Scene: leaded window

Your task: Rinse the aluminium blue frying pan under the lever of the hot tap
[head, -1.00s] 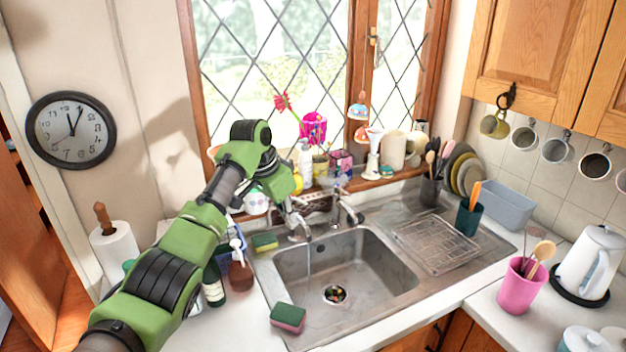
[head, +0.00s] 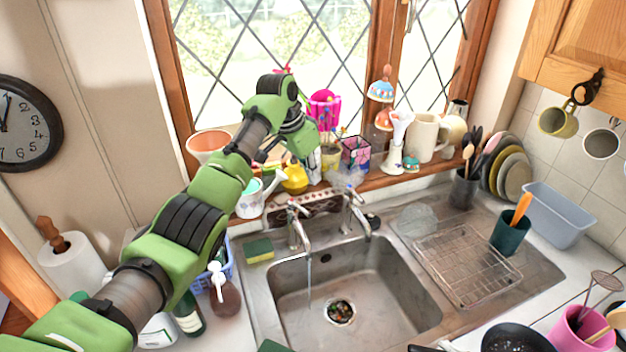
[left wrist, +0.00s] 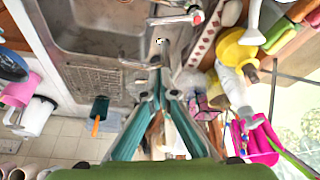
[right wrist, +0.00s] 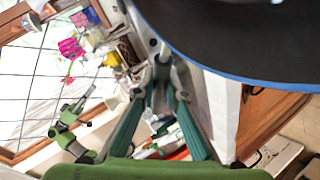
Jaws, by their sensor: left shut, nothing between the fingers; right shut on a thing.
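The dark frying pan (head: 515,341) enters at the bottom right edge of the head view, mostly cut off. In the right wrist view the pan (right wrist: 250,35) looms large, with a blue rim. My right gripper (right wrist: 162,68) is shut on the pan; the handle is hard to make out. The left tap (head: 297,228) has water running into the sink (head: 390,280); it bears a red mark in the left wrist view (left wrist: 197,18). My left gripper (head: 303,140) is shut and empty above the taps. Its fingertips show near the right tap (left wrist: 140,64) in the left wrist view.
A wire rack (head: 465,265) lies on the drainer right of the sink. A crowded windowsill (head: 385,182) runs behind the taps. A sponge (head: 259,250) sits at the sink's back left. A pink pot (head: 580,330) stands at the right. The sink basin is open.

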